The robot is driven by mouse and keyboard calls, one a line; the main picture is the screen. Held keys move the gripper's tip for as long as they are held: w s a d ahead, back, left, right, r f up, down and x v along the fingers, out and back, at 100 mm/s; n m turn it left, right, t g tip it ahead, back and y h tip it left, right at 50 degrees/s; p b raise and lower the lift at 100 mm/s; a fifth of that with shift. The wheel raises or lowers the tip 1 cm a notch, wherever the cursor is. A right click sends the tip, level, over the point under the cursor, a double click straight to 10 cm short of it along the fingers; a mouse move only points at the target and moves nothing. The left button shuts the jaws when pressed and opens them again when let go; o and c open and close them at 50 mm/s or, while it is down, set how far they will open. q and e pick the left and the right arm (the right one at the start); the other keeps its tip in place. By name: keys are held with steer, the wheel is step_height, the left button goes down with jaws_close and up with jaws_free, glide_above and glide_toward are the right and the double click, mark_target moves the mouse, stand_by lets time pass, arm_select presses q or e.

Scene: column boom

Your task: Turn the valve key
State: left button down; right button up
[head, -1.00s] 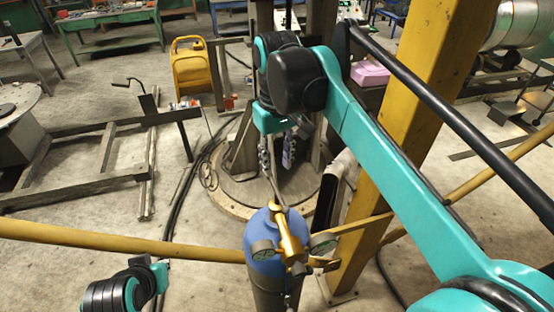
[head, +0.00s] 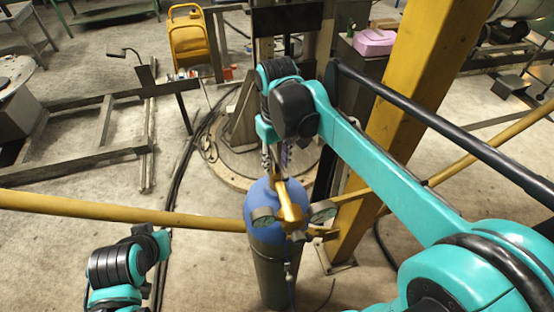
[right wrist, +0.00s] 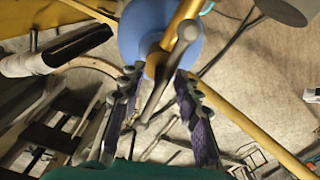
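The blue gas cylinder (head: 259,203) stands upright with a brass valve fitting (head: 291,208) and two gauges on top. The valve key looks like a grey bar (right wrist: 160,92) at the cylinder top in the right wrist view; in the head view it is mostly hidden by my gripper. My right gripper (head: 275,165) points down just behind the cylinder top. Its two fingers (right wrist: 158,82) are apart, one on each side of the grey bar, with gaps visible. My left gripper (head: 162,242) shows only as a teal edge at lower left; its fingers are hidden.
A yellow rail (head: 120,212) crosses behind the cylinder. A thick yellow post (head: 410,100) stands close on the right, beside my right arm. A round base plate (head: 238,176) lies behind.

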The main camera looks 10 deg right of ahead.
mark_target(277, 158)
steer(key=shift+f, duration=0.15)
jaws_close()
stand_by(1.2)
jaws_free()
step_height(277, 158, up, 12)
stand_by(0.5)
